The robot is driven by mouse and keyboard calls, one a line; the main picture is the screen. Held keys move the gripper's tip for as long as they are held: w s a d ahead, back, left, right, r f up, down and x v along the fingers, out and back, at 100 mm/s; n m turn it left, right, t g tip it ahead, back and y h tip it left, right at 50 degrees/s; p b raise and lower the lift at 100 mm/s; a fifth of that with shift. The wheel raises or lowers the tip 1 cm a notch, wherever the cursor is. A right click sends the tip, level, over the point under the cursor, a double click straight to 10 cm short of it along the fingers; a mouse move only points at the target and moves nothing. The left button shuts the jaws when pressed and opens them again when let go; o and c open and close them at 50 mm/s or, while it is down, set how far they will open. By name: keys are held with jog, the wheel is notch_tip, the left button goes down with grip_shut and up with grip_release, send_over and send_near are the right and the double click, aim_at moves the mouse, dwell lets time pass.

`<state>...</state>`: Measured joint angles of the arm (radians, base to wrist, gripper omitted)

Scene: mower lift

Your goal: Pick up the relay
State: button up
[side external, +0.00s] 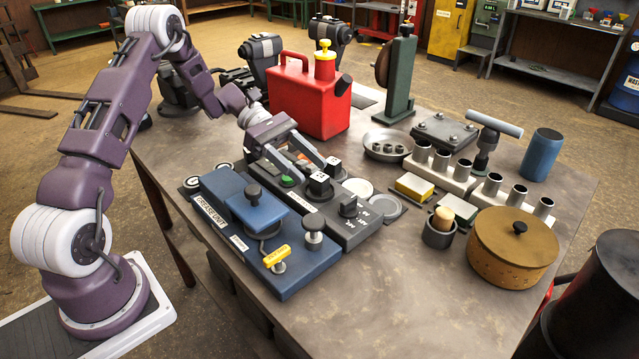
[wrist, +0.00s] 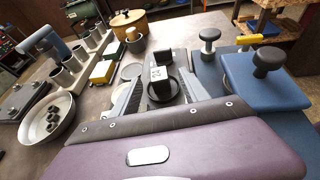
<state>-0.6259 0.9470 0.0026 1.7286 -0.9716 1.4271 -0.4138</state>
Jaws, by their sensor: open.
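The likely relay is a small black block with a white marked face (side external: 319,184), on a round dark base on the grey control panel (side external: 345,234). In the wrist view the black block (wrist: 160,88) stands upright between my fingers. My gripper (side external: 306,176) is open, low over the panel, with one finger on either side of the block. In the wrist view the gap between the fingertips (wrist: 162,80) holds the block; whether either finger touches it, I cannot tell.
A blue unit (side external: 265,250) with knobs and a yellow lever (side external: 276,256) adjoins the panel. A red can (side external: 308,100) stands behind. Cups, a sponge and a brown pot (side external: 512,250) lie right; the front right tabletop is bare.

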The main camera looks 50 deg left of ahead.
aim_at(320, 176)
jog(key=x, duration=0.4)
jog(key=shift+w+d+r, duration=0.1)
jog(key=shift+w, duration=0.05)
grip_shut()
